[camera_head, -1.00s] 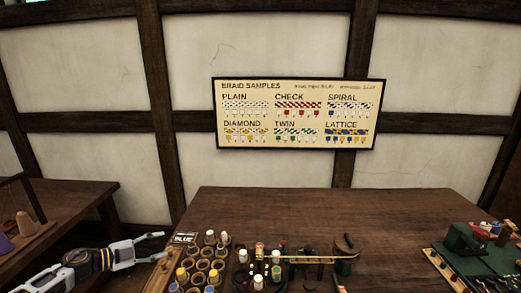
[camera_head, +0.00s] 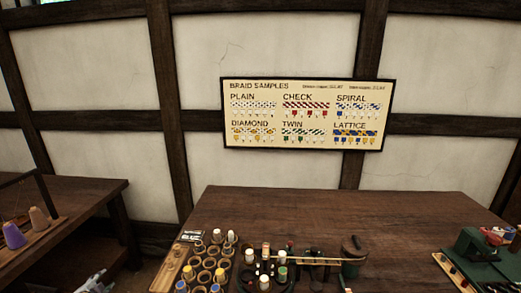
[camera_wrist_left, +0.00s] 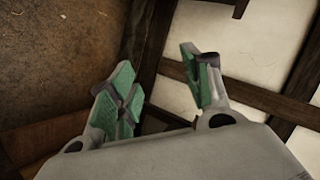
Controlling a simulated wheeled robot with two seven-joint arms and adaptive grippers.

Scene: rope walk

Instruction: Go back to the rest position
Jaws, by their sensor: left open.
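My left gripper (camera_head: 95,283) shows only in part at the bottom left edge of the head view, low beside the main table. In the left wrist view its two green-padded fingers (camera_wrist_left: 160,80) are spread apart with nothing between them. Behind them are a wall with dark beams and a brown surface. My right gripper is not in view.
The main wooden table (camera_head: 400,215) holds a rack of bobbins (camera_head: 206,262), a braiding stand (camera_head: 305,262) and a green device (camera_head: 478,255) at the right. A side bench (camera_head: 95,205) with cones (camera_head: 14,235) stands at the left. The table's back is clear.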

